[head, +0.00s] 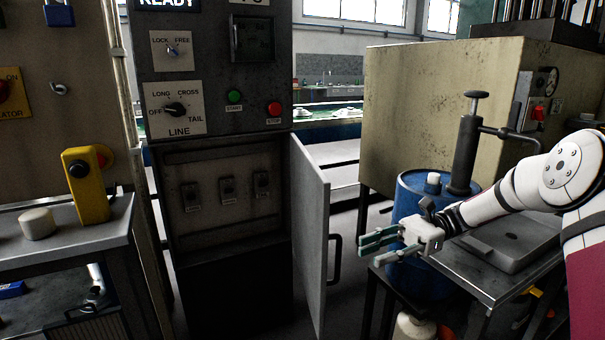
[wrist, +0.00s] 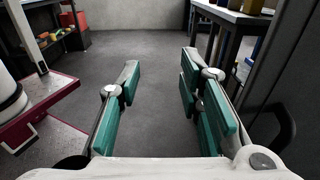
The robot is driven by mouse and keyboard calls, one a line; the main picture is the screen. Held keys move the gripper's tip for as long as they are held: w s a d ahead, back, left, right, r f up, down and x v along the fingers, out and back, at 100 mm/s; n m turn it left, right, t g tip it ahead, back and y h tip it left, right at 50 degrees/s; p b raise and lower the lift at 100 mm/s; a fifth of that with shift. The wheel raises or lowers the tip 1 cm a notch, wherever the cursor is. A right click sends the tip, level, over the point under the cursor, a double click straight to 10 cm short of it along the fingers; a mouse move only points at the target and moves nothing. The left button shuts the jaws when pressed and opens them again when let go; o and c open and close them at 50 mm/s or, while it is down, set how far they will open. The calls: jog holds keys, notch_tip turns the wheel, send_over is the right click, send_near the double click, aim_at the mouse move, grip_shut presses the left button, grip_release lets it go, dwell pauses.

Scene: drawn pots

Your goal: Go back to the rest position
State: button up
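My gripper (head: 376,243) is at the right of the head view, in front of a blue drum (head: 411,205). Its green-padded fingers point left, toward the open door of the control cabinet. In the wrist view my gripper (wrist: 162,80) has its two fingers well apart, with only bare floor showing between them. It holds nothing. My white arm comes in from the right edge of the head view, bent at the elbow.
The grey control cabinet (head: 222,140) has its lower door (head: 312,240) swung open, with several switches inside. A metal bench (head: 470,285) with a grey tray lies under my forearm. A yellow button box (head: 88,190) stands on the left bench.

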jog(key=s+a+r+n+t+h, duration=0.1)
jog(key=s+a+r+n+h, duration=0.15)
jog(key=s+h, duration=0.45)
jog(key=s+a+r+n+t+h, duration=0.1)
jog(key=s+r+n+h, duration=0.25)
jog(key=s, duration=0.85)
jog(key=s+d+f+n+t+h, duration=0.1)
jog(key=s+d+n+t+h, duration=0.25)
jog(key=s, duration=0.45)
jog(key=s+d+f+n+t+h, duration=0.1)
jog(key=s+d+n+t+h, duration=0.2)
jog(key=s, duration=0.6)
notch_tip(320, 180, up, 21)
jog(key=d+t+y+p, duration=0.1)
jog(key=t+p, duration=0.1)
jog(key=p, duration=1.8)
jog(key=shift+d+r+n, duration=0.15)
jog(key=shift+n, duration=0.2)
jog(key=shift+w+t, duration=0.15)
jog(key=shift+t, duration=0.1)
